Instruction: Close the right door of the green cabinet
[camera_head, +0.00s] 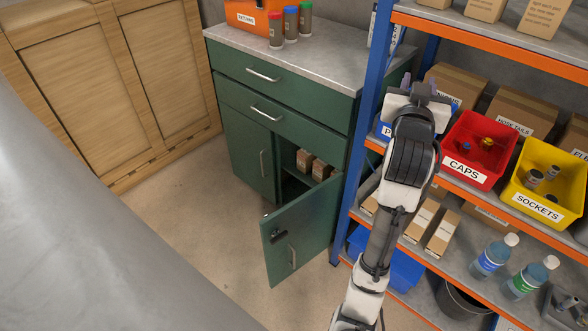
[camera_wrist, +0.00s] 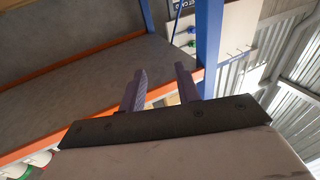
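The green cabinet (camera_head: 228,110) stands in the middle of the head view, with two drawers above two doors. Its right door (camera_head: 305,232) is swung wide open toward the front, with a bar handle (camera_head: 292,256) and a dark latch on it. The left door (camera_head: 246,148) is shut. Small brown boxes show inside the opening. My gripper (camera_head: 422,88) is raised in front of the shelf rack, right of the cabinet and well apart from the door. In the wrist view its two fingers (camera_wrist: 160,88) are spread with nothing between them.
A blue-and-orange shelf rack (camera_head: 362,128) stands close on the cabinet's right, holding a red bin (camera_head: 468,150), a yellow bin (camera_head: 548,180), boxes and bottles. A wooden cabinet (camera_head: 95,95) stands at left. The floor (camera_head: 190,190) before the green cabinet is clear.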

